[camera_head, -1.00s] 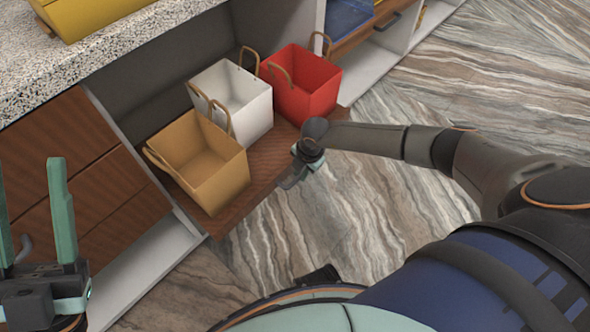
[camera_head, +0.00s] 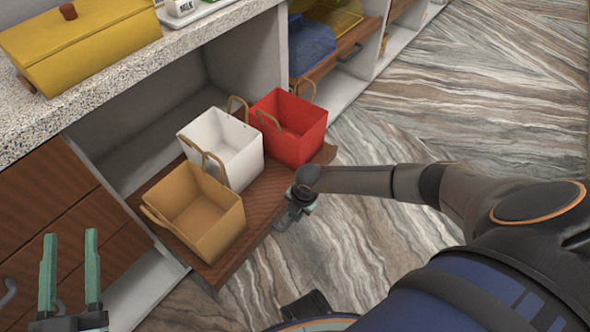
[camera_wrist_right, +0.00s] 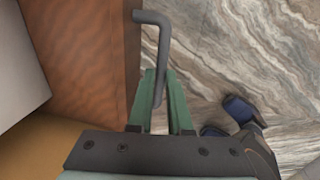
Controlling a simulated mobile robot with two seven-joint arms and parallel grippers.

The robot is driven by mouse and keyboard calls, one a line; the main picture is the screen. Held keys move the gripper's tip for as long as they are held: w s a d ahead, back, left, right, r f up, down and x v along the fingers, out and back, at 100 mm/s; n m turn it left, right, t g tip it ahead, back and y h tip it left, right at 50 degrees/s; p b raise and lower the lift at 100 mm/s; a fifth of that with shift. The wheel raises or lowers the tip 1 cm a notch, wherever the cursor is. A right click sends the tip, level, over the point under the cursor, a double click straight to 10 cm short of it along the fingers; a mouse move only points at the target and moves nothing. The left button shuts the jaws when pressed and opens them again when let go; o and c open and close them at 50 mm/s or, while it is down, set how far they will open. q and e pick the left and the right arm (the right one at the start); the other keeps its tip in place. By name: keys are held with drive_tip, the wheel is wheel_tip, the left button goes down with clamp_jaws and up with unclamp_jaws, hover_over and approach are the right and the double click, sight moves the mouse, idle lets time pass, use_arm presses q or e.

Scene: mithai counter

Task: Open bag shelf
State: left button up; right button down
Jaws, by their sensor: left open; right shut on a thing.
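The bag shelf (camera_head: 262,222) is a brown wooden board that stands pulled out of its bay under the counter. It carries a tan bag (camera_head: 215,226), a white bag (camera_head: 238,160) and a red bag (camera_head: 302,142), all upright with loop handles. My right gripper (camera_head: 290,218) is at the shelf's front edge. In the right wrist view its green fingers (camera_wrist_right: 162,90) are shut on the grey bar handle (camera_wrist_right: 157,45) beside the shelf board (camera_wrist_right: 88,60). My left gripper (camera_head: 69,242) is open and empty at the lower left, in front of the wooden drawers.
A speckled counter (camera_head: 140,75) with a yellow lidded box (camera_head: 85,45) runs above the bay. Wooden drawers (camera_head: 60,215) are left of it. A neighbouring shelf (camera_head: 345,50) holds blue and yellow items. The marbled floor (camera_head: 440,110) at right is clear.

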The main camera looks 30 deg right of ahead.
drive_tip(key=c, duration=0.8)
unclamp_jaws()
drive_tip(key=shift+c, duration=0.2)
drive_tip(key=shift+r, duration=0.2)
use_arm(q)
drive_tip(key=s+f+n+g+y+p, duration=0.1)
drive_tip(key=s+f+g, duration=0.1)
drive_tip(key=f, duration=0.5)
drive_tip(key=s+f+n+g+y+p, duration=0.1)
drive_tip(key=s+f+g+p, duration=0.1)
drive_tip(key=f+g, duration=0.3)
drive_tip(key=s+f+n+g+y+p, duration=0.1)
drive_tip(key=s+f+g+p, duration=0.1)
drive_tip(key=f, duration=0.9)
drive_tip(key=shift+s+f+n+g+y, duration=0.15)
drive_tip(key=shift+s+n+g+y, duration=0.2)
drive_tip(key=shift+s+g, duration=0.5)
use_arm(e)
wheel_tip(320, 180, up, 12)
drive_tip(key=s, duration=0.2)
drive_tip(key=shift+d, duration=0.4)
use_arm(q)
drive_tip(key=shift+a, duration=0.1)
